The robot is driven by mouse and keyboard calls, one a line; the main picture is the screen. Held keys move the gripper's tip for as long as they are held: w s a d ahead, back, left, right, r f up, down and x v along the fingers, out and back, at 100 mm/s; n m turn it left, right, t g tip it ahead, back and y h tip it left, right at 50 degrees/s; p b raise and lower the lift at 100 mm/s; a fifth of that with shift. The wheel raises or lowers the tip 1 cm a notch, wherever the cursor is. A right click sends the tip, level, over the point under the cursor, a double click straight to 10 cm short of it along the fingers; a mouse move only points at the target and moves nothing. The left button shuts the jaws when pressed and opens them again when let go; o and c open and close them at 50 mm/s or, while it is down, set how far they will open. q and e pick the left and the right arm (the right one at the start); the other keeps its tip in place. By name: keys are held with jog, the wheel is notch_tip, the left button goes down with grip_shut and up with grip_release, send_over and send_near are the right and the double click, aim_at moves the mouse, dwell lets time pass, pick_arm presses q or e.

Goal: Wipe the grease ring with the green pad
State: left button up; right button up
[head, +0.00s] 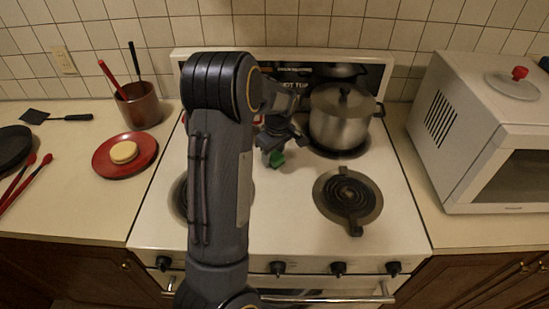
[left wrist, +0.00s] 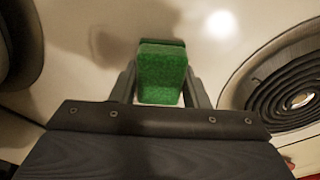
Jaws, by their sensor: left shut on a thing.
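The green pad (left wrist: 162,75) is between the fingers of my left gripper in the left wrist view. In the head view only a small part of the pad (head: 277,159) shows below my left gripper (head: 272,148), which is shut on it. The pad is over the white stove top (head: 285,220), between the burners. I cannot tell whether it touches the surface. A brownish smudge or shadow (left wrist: 105,38) shows on the white surface beside the pad in the left wrist view. I cannot make out the grease ring clearly. My right gripper is not in view.
A steel pot (head: 340,122) stands on the back right burner, close to my left gripper. A coil burner (head: 347,194) is at the front right. A microwave (head: 490,135) stands at the right. A red plate (head: 112,160) and a utensil crock (head: 141,105) are on the left counter.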

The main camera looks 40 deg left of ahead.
pick_arm(q)
jog(key=shift+w+a+r+p, duration=0.1)
jog(key=shift+w+a+p, duration=0.15)
jog(key=shift+w+a, duration=0.55)
jog(key=shift+w+a+p, duration=0.25)
jog(key=shift+w+a, duration=0.35)
jog(key=shift+w, duration=0.35)
jog(key=shift+w+a+p, duration=0.45)
jog(key=shift+w+a, duration=0.85)
jog(key=shift+w, duration=0.2)
jog(key=shift+r+p, duration=2.05)
jog(key=shift+r, duration=0.8)
notch_tip(320, 180, up, 3)
jog(key=shift+p, duration=1)
